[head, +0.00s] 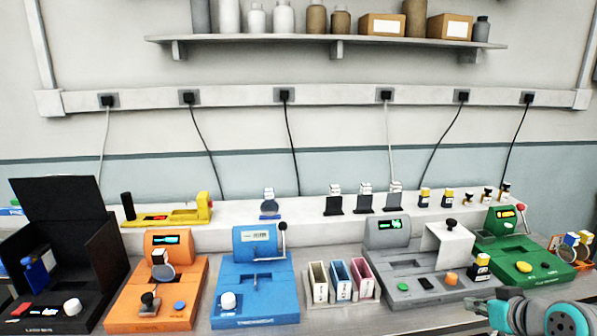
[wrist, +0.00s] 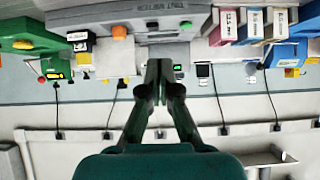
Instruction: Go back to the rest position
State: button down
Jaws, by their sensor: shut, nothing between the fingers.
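My gripper (wrist: 158,68) is shut and empty in the wrist view, its two dark green fingers together. Beyond them, upside down, is the grey module (wrist: 165,24) with its green button. In the head view, part of my teal and grey arm shows at the lower right, in front of the green module (head: 527,262) and the right side of the grey module (head: 400,262). I cannot make out the fingertips clearly there.
Left of the grey module stand white, blue and pink racks (head: 362,284), a blue module (head: 256,290), an orange module (head: 190,300) and a black box (head: 110,230). A yellow device (head: 180,214) and several small bottles line the back ledge. The wall shelf (head: 320,40) holds containers.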

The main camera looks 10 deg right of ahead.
jog(key=s+a+f+m+t+h, duration=0.1)
jog(key=s+a+f, duration=0.65)
jog(key=f, duration=0.35)
jog(key=s+a+f+m+t, duration=0.1)
jog(key=s+a+f, duration=0.5)
jog(key=a+f, duration=0.35)
jog(key=s+a+f, duration=0.1)
jog(key=s+a, duration=0.1)
jog(key=s, duration=0.5)
jog(key=s+a+f, duration=0.1)
jog(key=s+a, duration=0.2)
jog(key=s, duration=0.4)
jog(key=s+a+r+n+t, duration=0.1)
jog(key=s+r, duration=0.2)
jog(key=s, duration=0.4)
jog(key=s+a+r+n+t+y, duration=0.1)
jog(key=s+r, duration=0.2)
jog(key=s, duration=0.4)
jog(key=shift+s+a+r, duration=0.15)
jog(key=shift+a+r, duration=0.2)
